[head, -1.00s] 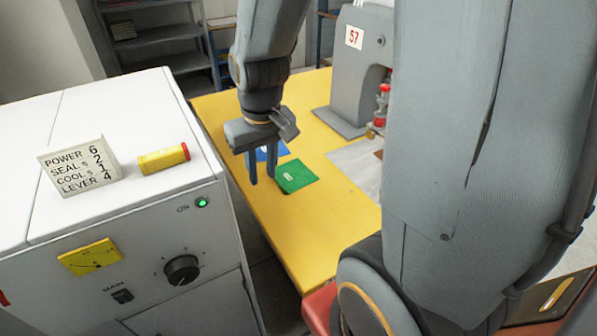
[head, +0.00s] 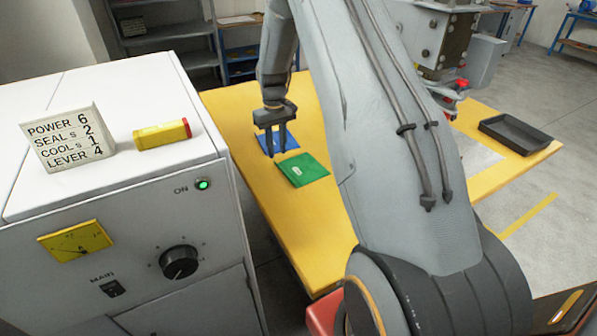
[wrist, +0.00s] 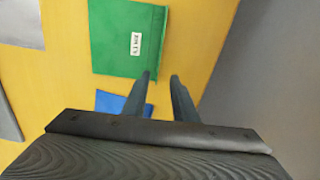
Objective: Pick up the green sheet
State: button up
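The green sheet (head: 302,170) lies flat on the yellow table (head: 300,225). It has a small white label and also shows at the top of the wrist view (wrist: 112,38). A blue sheet (head: 285,142) lies just behind it, and part of it shows in the wrist view (wrist: 120,103). My gripper (head: 276,155) points down over the blue sheet, beside the green sheet's far left edge. Its two fingers are apart with nothing between them, as the wrist view (wrist: 163,76) also shows. Its exact height above the table is unclear.
A white cabinet (head: 120,195) with a number sign (head: 68,138) and a yellow-red cylinder (head: 162,134) stands at left. A dark tray (head: 515,132) sits at the table's right end. A grey machine (head: 432,40) stands behind my arm. Bare table lies in front of the green sheet.

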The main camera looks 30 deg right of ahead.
aim_at(279, 166)
jog(key=shift+d+f+p, duration=0.2)
jog(key=shift+f+p, duration=1.1)
jog(key=shift+f, duration=1.9)
grip_shut()
